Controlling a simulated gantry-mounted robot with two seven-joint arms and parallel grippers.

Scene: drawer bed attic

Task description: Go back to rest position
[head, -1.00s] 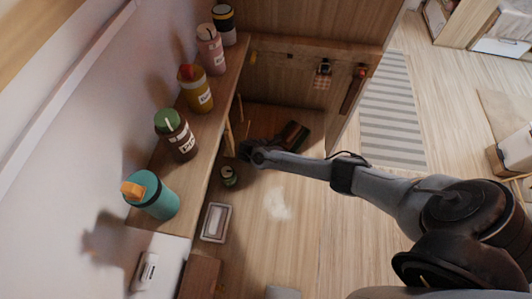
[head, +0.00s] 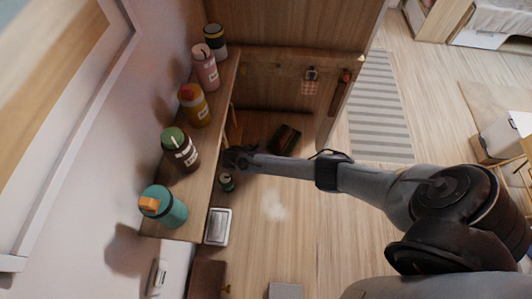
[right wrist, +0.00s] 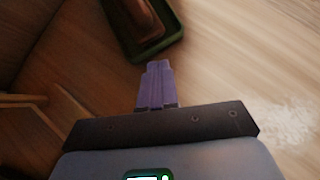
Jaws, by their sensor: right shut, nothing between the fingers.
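My right arm comes in from the right in the head view. Its gripper (head: 232,158) is beside the long edge of the wooden shelf (head: 214,135), above the floor area. In the right wrist view its purple fingers (right wrist: 155,85) are together, with nothing between them. Ahead of them is a dark green tray-like box (right wrist: 172,38) with a brown item inside. It seems to be the dark box (head: 284,140) in the head view. My left gripper is in neither view.
A small can (head: 226,182) and a silver-grey tray (head: 218,227) are beside the shelf. A striped rug (head: 380,115) lies at right. Open wooden floor (head: 285,240) shows below the arm.

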